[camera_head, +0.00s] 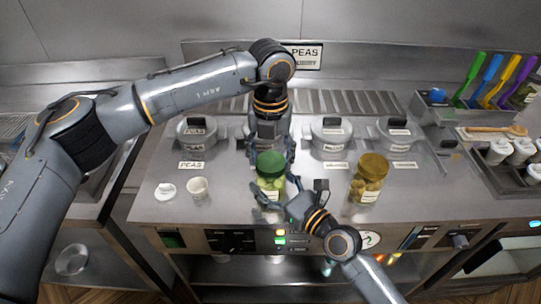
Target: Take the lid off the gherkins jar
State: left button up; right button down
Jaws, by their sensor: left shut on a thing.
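A glass jar (269,183) with green contents and a green lid (270,165) stands near the middle of the counter; I take it for the gherkins jar, though its label is too small to read. My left gripper (270,158) points down from above, shut on the green lid. The lid sits at the jar's mouth; I cannot tell whether there is a gap. My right gripper (275,197) comes from the front right, its fingers at the jar's lower body. Whether they are closed on the glass is unclear. A second jar (368,181) with an olive-yellow lid stands to the right.
Several lidded steel pots (331,139) sit in a row behind the jars. A white cup (197,188) and a small white item (165,191) stand at the left. Colored utensils (491,80) stand at the back right. The counter is bare between cup and jar.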

pick_arm(q)
jog(key=n, duration=1.1)
jog(key=shift+n, duration=0.4)
jog(key=n, duration=0.4)
jog(key=shift+r, duration=0.2)
jog(key=shift+r, duration=0.9)
